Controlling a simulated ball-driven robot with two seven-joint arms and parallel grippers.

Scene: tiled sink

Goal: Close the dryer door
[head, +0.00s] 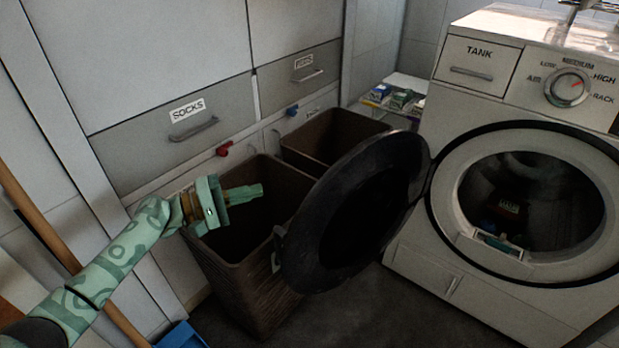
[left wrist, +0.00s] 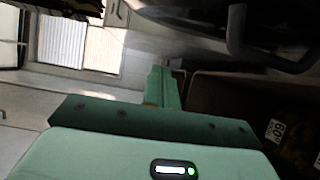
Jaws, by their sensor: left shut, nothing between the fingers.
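The dryer (head: 470,110) stands at the right in the head view. Its round dark door (head: 350,215) is wide open, swung out to the left from the hinge side. A handle (head: 278,248) shows on the door's left edge. My left gripper (head: 258,192) is shut and empty, to the left of the door, over the front brown basket, apart from the door. In the left wrist view its closed fingers (left wrist: 163,88) point away from the camera, and the dark door with its curved handle (left wrist: 238,35) is at the upper right. My right gripper is in neither view.
Two brown baskets, the front one (head: 250,285) and the rear one (head: 335,135), stand left of and behind the door. Drawers, one labelled SOCKS (head: 188,125), line the wall. Small boxes (head: 400,98) sit on a shelf. Some items lie inside the drum (head: 505,210).

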